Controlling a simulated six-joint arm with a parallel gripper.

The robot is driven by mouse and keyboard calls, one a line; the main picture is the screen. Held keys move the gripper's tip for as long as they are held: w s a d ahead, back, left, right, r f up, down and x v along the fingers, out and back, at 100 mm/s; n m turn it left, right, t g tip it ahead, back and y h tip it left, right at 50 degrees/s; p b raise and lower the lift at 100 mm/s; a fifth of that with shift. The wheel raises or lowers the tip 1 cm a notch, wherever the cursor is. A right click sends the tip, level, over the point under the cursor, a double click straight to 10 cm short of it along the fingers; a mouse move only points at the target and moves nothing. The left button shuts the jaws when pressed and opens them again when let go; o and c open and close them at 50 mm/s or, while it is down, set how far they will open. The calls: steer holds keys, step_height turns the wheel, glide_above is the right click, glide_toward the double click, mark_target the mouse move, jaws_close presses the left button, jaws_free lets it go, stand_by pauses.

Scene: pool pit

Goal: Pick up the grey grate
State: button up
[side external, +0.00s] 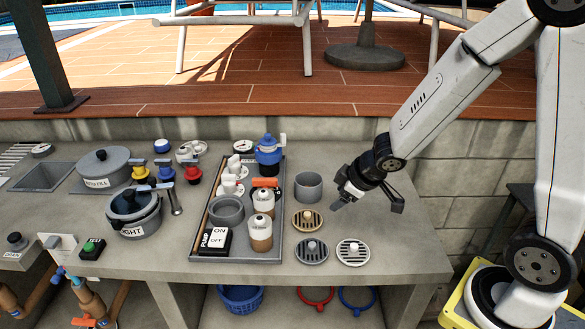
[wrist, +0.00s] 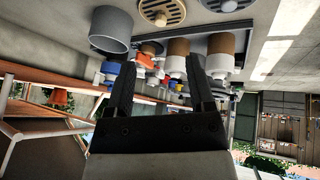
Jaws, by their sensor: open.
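The grey grate (side external: 311,253) is a round slotted disc with a central knob, lying flat on the concrete counter near its front. A tan grate (side external: 307,222) lies just behind it and a white grate (side external: 353,256) to its right. My gripper (side external: 368,204) is open and empty, above the counter, behind and to the right of the grey grate and apart from it. In the wrist view, my open fingers (wrist: 157,66) frame the tray items. The tan grate (wrist: 160,10) shows at the top edge, with part of another grate, probably the grey one (wrist: 230,4), beside it.
A grey cup (side external: 308,187) stands behind the tan grate, left of my gripper. Left of the grates is a tray (side external: 270,256) with bottles, a blue-topped valve and a pump switch. Pots stand farther left. The counter right of the white grate is clear.

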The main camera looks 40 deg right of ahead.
mark_target(313, 244)
steer(key=a+f+n+g+y, duration=0.1)
steer(key=n, duration=0.1)
steer(key=s+a+f+n+y, duration=0.1)
steer(key=n+y, duration=0.1)
steer(key=a+f+n+g+y, duration=0.1)
steer(key=f+n+y, duration=0.1)
steer(key=shift+s+a+f+g, duration=0.1)
steer(key=shift+s+a+g, duration=0.15)
steer(key=shift+s+g, duration=0.05)
steer(key=shift+x, duration=1.3)
steer(key=shift+a+f, duration=0.1)
steer(key=shift+x, duration=2.45)
steer(key=shift+w+a, duration=0.1)
